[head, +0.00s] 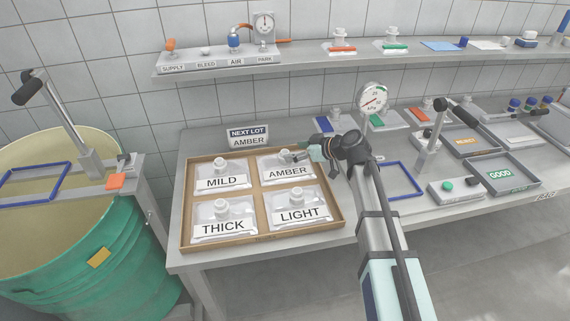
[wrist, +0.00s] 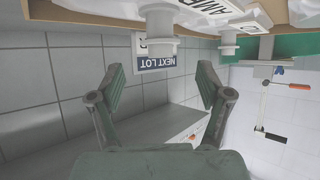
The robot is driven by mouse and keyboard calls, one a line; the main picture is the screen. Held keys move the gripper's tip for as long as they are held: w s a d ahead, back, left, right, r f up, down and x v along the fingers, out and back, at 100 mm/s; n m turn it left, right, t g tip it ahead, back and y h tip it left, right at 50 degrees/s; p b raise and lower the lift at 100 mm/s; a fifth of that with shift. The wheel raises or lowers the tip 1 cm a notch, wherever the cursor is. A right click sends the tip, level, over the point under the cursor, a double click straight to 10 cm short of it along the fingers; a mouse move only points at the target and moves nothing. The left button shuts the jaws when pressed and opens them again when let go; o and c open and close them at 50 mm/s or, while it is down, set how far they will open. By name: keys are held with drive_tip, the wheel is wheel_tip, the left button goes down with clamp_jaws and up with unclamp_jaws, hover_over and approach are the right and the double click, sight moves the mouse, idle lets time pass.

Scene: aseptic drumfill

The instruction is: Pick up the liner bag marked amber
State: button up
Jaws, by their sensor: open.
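The liner bag marked AMBER (head: 289,172) lies in the back right compartment of a cardboard tray (head: 252,247). It is clear with a white label and a pale spout. My gripper (head: 297,157) is at the back of this bag, close to its spout, coming in from the right. In the wrist view, which is upside down, my gripper (wrist: 162,75) is open with nothing between its fingers. The amber bag's spout (wrist: 159,22) shows just beyond the fingertips, near the top edge. Whether a finger touches the bag cannot be told.
Bags marked MILD (head: 221,183), THICK (head: 222,228) and LIGHT (head: 299,215) fill the other compartments. A sign (head: 248,137) reading NEXT LOT AMBER stands behind the tray. A round gauge (head: 373,97) stands to the right. A green drum (head: 95,255) is at left.

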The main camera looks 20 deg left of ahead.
sight(286, 152)
drive_tip(key=shift+p+x, duration=1.2)
drive_tip(key=shift+x, duration=1.45)
drive_tip(key=shift+r, duration=0.1)
clamp_jaws()
